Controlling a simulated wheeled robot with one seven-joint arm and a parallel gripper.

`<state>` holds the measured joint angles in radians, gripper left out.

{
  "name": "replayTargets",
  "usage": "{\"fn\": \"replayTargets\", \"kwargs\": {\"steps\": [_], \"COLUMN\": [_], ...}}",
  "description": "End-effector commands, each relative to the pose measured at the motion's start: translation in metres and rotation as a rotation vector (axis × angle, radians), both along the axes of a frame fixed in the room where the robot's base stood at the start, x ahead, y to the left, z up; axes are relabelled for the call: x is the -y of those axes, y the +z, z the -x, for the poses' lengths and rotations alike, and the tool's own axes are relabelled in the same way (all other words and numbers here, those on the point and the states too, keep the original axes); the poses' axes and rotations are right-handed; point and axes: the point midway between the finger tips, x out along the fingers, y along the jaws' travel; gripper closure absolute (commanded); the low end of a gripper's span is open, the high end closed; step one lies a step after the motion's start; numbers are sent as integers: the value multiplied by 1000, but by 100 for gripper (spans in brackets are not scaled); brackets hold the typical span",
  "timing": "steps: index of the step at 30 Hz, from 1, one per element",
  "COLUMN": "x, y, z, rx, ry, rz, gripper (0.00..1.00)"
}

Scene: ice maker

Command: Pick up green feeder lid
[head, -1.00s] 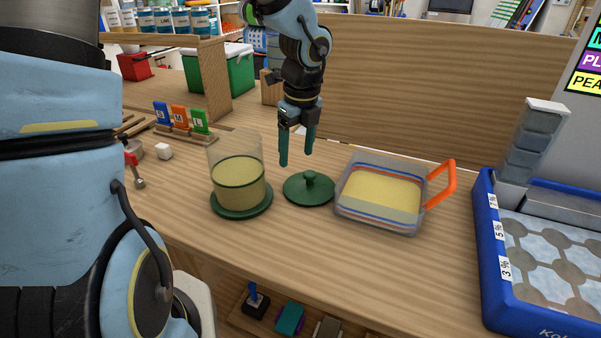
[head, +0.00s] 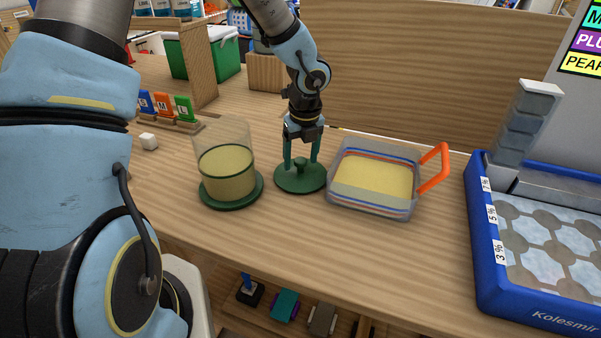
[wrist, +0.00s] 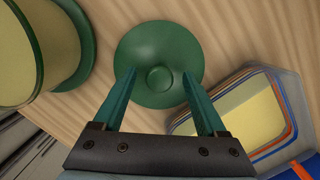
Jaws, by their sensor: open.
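The green feeder lid (head: 292,181) lies on the wooden counter between the clear feeder cup and the clear tub. It is a round disc with a knob on top. My gripper (head: 302,164) is open and points down over the lid, with its green fingers on either side of the knob. In the wrist view the lid (wrist: 140,60) lies just ahead of the gripper (wrist: 158,78), and its knob appears between the two fingertips. I cannot tell whether the fingers touch the lid.
The clear cup (head: 222,134) with yellowish contents stands on a green base close on the left. The clear tub (head: 372,205) with an orange handle (head: 434,168) is close on the right. A blue-framed tray (head: 482,240) stands further right. The front counter is clear.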

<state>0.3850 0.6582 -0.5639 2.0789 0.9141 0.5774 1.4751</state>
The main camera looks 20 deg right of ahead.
Motion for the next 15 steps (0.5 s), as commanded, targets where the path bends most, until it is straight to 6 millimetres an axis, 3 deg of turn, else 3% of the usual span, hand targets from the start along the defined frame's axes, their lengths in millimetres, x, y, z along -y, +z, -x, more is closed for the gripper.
{"fn": "replayTargets", "kwargs": {"steps": [3,10,15], "x": [0,0,0], "y": [-10,-12,-12], "z": [-1,-2,-1], "rx": [-1,0,0], "ry": [-1,0,0], "rz": [0,1,0], "gripper": [26,26,43]}}
